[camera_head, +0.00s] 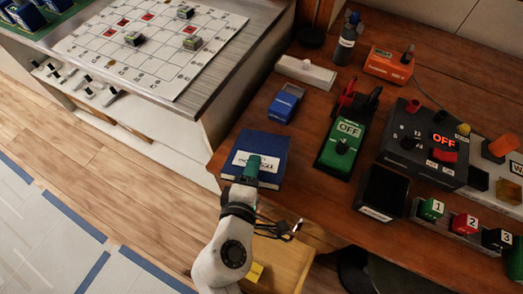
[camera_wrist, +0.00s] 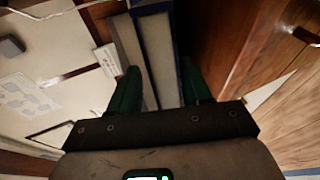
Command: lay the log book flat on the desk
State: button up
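The log book (camera_head: 273,153) is blue with a white label. It lies at the desk's near left corner, cover up, in the head view; whether it rests fully on the wood cannot be told. My gripper (camera_head: 252,168) is at its near edge, with a green finger overlapping the cover and label. In the wrist view, the fingers of my gripper (camera_wrist: 160,78) stand apart on either side of a pale, blue-edged slab, which looks like the book (camera_wrist: 157,50) seen edge-on. Whether both fingers press on it is unclear. The desk (camera_head: 300,185) is brown wood.
A blue device (camera_head: 285,103) and a green box marked OFF (camera_head: 343,145) stand beyond and right of the book. A black open box (camera_head: 381,193) and numbered blocks (camera_head: 465,223) are farther right. Bare wood lies between the book and the green box.

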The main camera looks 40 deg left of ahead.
jog(key=shift+p+v, duration=0.55)
jog(key=shift+v, duration=1.3)
notch_tip(320, 180, up, 7)
jog(key=s+d+p, duration=0.1)
jog(key=s+p, duration=0.1)
jog(key=p, duration=0.4)
jog(key=shift+s+d+p, duration=0.2)
jog(key=shift+p, duration=0.1)
